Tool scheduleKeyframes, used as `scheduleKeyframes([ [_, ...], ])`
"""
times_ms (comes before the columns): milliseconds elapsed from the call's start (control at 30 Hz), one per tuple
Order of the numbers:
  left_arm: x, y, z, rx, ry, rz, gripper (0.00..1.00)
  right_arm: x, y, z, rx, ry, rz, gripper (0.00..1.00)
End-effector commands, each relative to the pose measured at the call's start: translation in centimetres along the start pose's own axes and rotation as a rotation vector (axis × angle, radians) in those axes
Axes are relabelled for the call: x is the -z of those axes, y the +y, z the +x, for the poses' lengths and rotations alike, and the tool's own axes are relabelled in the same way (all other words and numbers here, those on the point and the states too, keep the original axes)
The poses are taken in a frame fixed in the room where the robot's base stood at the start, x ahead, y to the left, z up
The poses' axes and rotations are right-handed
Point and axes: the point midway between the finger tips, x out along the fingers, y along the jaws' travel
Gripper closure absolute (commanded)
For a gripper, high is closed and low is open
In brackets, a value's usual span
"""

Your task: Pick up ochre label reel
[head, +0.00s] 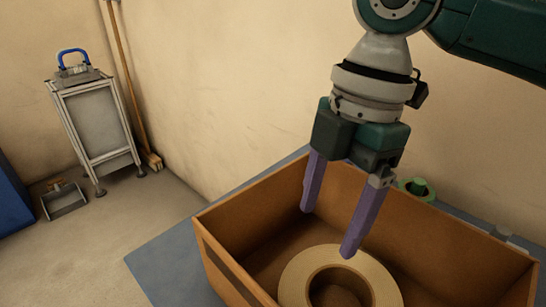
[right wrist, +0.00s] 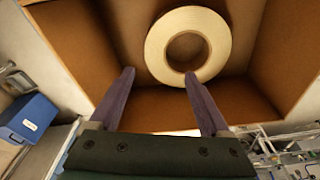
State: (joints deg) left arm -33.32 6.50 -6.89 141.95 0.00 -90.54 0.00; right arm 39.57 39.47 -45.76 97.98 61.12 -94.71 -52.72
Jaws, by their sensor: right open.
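The ochre label reel (head: 293,284) is a pale yellowish ring lying flat on the floor of an open brown box (head: 225,262). Its lower part is cut off by the head view's bottom edge. In the right wrist view the whole reel (right wrist: 157,45) shows, with its round hole, near the box wall. My right gripper (head: 327,233) is open, its two purple fingers pointing down above the box opening. It is empty, and nothing lies between the fingers. My left gripper is not in view.
The box's walls (right wrist: 283,50) surround the reel. The box stands on a blue-grey surface (head: 165,262). A small green object (head: 416,188) sits behind the box's far wall. A grey stand (head: 95,125) and a broom (head: 133,90) are at the far left.

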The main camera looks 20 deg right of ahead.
Motion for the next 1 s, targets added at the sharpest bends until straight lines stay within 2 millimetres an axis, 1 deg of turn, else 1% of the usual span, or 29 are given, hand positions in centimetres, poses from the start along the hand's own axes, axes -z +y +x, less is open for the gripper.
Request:
scheduleKeyframes([
  [33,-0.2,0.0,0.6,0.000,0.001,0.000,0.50,-0.4,0.2,0.4,0.003,-0.004,-0.005,0.19],
  [167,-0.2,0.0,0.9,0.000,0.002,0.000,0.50,-0.5,0.2,1.3,0.009,-0.003,-0.012,0.19],
  [300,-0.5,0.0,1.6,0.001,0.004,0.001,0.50,-0.5,0.2,3.6,0.009,-0.002,-0.012,0.19],
  [467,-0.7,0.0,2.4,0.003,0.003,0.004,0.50,-0.6,0.3,5.5,0.007,-0.003,-0.010,0.19],
  [600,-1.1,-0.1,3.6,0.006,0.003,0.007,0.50,-0.9,0.8,7.8,0.007,-0.002,-0.009,0.19],
  [700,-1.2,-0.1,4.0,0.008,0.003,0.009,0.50,-1.0,0.8,9.1,0.007,-0.003,-0.012,0.19],
  [800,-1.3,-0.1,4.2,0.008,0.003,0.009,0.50,-0.9,0.8,9.8,0.005,-0.003,-0.011,0.19],
  [1000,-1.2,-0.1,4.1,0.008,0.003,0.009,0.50,-0.9,0.8,9.8,0.004,-0.003,-0.012,0.19],
])
